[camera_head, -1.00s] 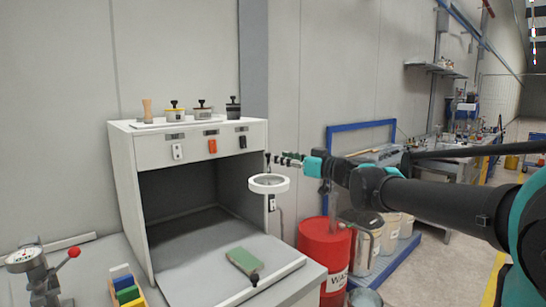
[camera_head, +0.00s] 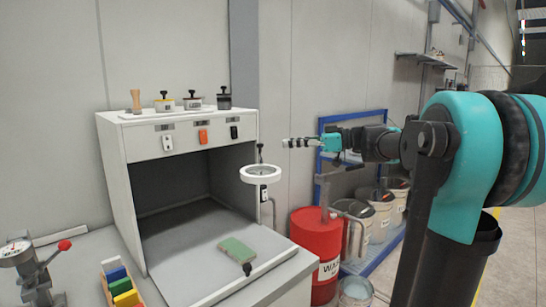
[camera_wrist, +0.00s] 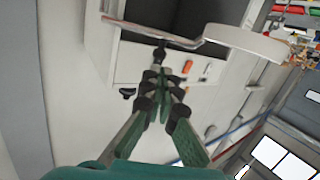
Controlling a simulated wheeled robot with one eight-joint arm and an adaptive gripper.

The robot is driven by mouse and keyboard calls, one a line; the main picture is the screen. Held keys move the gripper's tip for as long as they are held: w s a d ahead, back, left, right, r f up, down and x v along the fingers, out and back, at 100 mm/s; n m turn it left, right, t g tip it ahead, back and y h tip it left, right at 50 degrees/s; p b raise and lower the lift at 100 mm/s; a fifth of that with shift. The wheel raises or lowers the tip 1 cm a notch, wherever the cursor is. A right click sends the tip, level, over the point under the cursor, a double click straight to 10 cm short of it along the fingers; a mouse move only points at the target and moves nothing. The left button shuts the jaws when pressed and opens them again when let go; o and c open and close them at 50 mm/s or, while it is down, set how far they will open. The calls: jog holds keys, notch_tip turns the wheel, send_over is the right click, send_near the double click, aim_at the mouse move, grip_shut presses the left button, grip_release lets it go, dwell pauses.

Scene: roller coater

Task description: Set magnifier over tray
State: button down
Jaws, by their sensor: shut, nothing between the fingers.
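The magnifier is a white ring (camera_head: 261,174) on a jointed stand at the right front edge of the white cabinet, with a small dark knob above it. Its ring also shows in the wrist view (camera_wrist: 248,42), with its rod and a dark knob beside it. A pale tray-like plate (camera_head: 185,268) covers the cabinet floor, and a green block with a dark knob (camera_head: 237,249) lies on it. The ring hangs right of the block, near the plate's right side. My gripper (camera_head: 286,143) is shut and empty, up and right of the ring, apart from the knob.
Several dark-handled items (camera_head: 193,103) stand on top of the cabinet (camera_head: 146,148). A red drum (camera_head: 317,245) and buckets stand right of the bench. A gauge stand (camera_head: 28,265) and a rack of coloured blocks (camera_head: 120,285) are at left front. Open air surrounds my gripper.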

aim_at(260, 157)
jog(key=d+f+n+g, duration=0.1)
jog(key=d+n+g, duration=0.2)
jog(key=d+g, duration=0.35)
jog(key=s+a+f+t, duration=0.1)
jog(key=a+f, duration=0.1)
jog(key=a, duration=1)
jog(key=shift+s+a+f, duration=0.2)
jog(key=shift+s+f, duration=0.2)
jog(key=shift+a+t, duration=0.1)
jog(key=shift+t, duration=0.25)
jog(key=a+t, duration=0.1)
jog(key=s+a+m+t, duration=0.1)
jog(key=a, duration=0.1)
jog(key=shift+a+m, duration=0.25)
jog(key=shift+m, duration=0.05)
jog(key=shift+w+a, duration=0.1)
jog(key=shift+a, duration=0.3)
jog(key=shift+d, duration=0.15)
